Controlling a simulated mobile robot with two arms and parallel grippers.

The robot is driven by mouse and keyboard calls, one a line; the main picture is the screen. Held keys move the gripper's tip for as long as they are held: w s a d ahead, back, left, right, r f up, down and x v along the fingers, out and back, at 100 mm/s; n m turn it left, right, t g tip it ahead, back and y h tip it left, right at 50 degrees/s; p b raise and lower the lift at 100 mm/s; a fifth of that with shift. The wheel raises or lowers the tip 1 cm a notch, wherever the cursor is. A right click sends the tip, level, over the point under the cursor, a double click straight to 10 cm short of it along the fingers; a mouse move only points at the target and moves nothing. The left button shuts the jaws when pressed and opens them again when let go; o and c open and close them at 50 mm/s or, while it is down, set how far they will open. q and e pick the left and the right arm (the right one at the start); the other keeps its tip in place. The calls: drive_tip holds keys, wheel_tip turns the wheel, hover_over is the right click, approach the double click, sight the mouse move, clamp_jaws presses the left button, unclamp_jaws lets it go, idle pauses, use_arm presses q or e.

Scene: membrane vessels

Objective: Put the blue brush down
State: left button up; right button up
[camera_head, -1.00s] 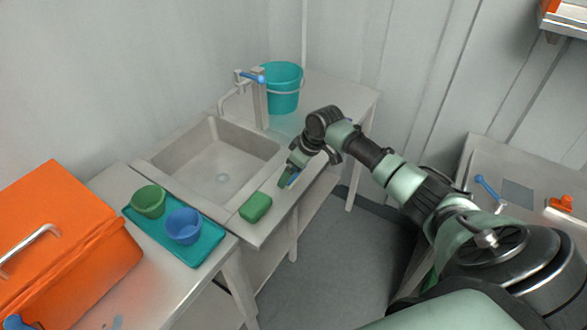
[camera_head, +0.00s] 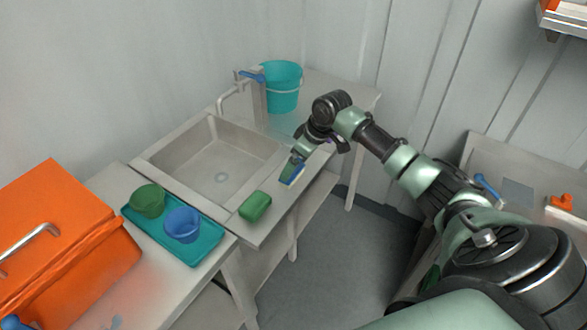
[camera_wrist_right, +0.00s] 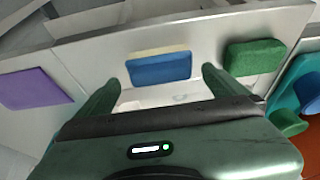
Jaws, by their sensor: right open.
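The blue brush (camera_head: 293,175), a blue block with a pale strip along one side, lies on the counter strip in front of the sink. It also shows in the right wrist view (camera_wrist_right: 158,67), beyond the gap between my fingers. My right gripper (camera_head: 291,164) is open and empty, just above and beside the brush; its two green fingers (camera_wrist_right: 160,88) stand apart. In the head view the gripper hides part of the brush. My left gripper is not in view.
A green block (camera_head: 255,206) and a purple block (camera_wrist_right: 36,88) lie on the same strip, either side of the brush. The sink (camera_head: 185,184) is behind. A teal tray (camera_head: 205,252) with green and blue cups stands left; a teal bucket (camera_head: 283,92) stands at the back.

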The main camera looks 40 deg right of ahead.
drive_tip(key=v, duration=0.7)
drive_tip(key=shift+r+b, duration=0.25)
drive_tip(key=shift+b, duration=0.15)
